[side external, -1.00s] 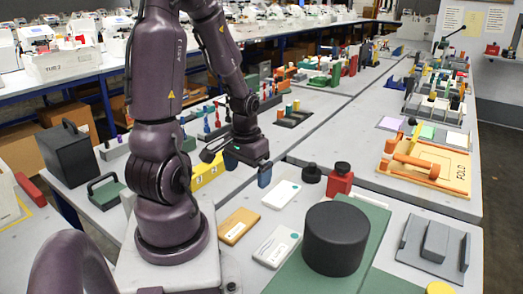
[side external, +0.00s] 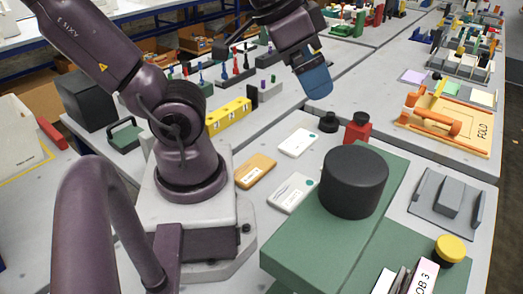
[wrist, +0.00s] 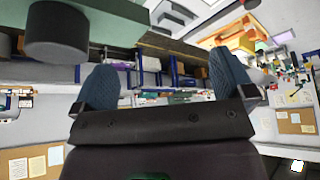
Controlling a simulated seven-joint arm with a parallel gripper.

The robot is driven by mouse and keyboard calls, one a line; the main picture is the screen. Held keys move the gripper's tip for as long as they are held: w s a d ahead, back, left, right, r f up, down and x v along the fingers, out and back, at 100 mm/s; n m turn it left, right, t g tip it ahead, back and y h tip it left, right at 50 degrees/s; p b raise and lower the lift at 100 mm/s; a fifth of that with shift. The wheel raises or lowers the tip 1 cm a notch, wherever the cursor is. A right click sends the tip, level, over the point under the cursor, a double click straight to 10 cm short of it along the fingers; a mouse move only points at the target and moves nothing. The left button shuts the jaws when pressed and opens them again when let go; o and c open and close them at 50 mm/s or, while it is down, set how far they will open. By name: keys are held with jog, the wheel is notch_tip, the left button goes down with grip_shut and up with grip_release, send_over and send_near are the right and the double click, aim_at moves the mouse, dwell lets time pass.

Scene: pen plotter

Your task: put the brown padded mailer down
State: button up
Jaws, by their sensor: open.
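The brown padded mailer (side external: 255,170) lies flat on the grey table in the side external view, close to the front of my arm's base. My gripper (side external: 317,82) is raised above the table, up and to the right of the mailer in the picture and clear of it. In the wrist view, the blue fingers of my gripper (wrist: 165,85) are spread apart with nothing between them. The mailer cannot be made out in the wrist view.
Two white flat packages (side external: 299,142) (side external: 293,193) lie beside the mailer. A black cylinder (side external: 354,180) stands on a green base (side external: 300,250). A red bottle (side external: 357,130) and a small black knob (side external: 328,122) stand behind. An orange FOLD fixture (side external: 445,128) sits at right.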

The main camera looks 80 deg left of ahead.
jog(key=n+g, duration=0.6)
jog(key=n, duration=0.3)
send_over(253, 168)
notch_tip(253, 168, down, 22)
jog(key=shift+f, duration=6.5)
jog(key=c, duration=1)
jog(key=shift+r, duration=0.1)
